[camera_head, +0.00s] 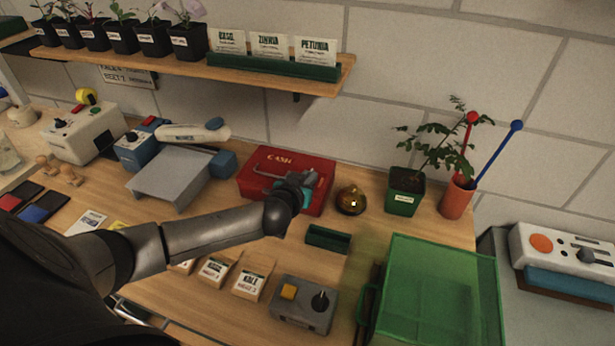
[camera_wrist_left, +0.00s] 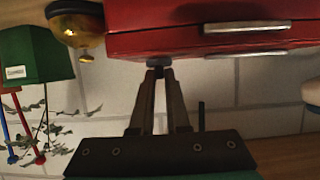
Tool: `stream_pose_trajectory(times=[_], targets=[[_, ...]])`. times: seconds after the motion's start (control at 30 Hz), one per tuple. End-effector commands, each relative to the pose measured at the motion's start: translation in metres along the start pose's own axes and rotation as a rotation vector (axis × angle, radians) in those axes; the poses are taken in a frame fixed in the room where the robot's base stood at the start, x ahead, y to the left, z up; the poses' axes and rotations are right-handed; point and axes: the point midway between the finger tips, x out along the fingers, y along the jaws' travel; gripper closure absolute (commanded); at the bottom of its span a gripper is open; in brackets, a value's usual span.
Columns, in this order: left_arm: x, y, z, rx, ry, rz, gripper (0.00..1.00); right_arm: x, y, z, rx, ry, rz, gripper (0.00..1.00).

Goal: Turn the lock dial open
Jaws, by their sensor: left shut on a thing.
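The red cash box (camera_head: 258,187) stands at the back of the wooden bench, with "CASH" on its lid. My left arm reaches across the bench, and my left gripper (camera_head: 304,186) is at the box's right part, hiding some of it. In the left wrist view the picture is upside down, and the red box (camera_wrist_left: 205,18) fills the top. There my left gripper (camera_wrist_left: 158,76) has its fingers close together on a small dark lock dial (camera_wrist_left: 158,64) at the box's edge. The dial's markings and angle cannot be read. My right gripper is not in view.
A brass bell (camera_head: 351,200) and a green potted plant (camera_head: 405,192) stand right of the box. A small green tray (camera_head: 328,239), a grey switch box (camera_head: 304,303) and a green transparent bin (camera_head: 437,290) are nearer. A grey sloped stand (camera_head: 170,180) is to the left.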

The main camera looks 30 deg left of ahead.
Motion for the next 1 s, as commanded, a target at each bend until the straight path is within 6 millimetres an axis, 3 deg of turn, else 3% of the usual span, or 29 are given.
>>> stream_pose_trajectory(times=[0.67, 1.0], targets=[[0.0001, -0.0025, 0.0002, 0.016, 0.000, 0.037, 1.00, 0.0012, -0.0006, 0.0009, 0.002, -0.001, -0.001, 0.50], [0.0012, -0.0097, -0.0009, 0.104, 0.001, 0.242, 1.00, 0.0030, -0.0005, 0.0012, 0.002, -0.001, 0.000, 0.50]])
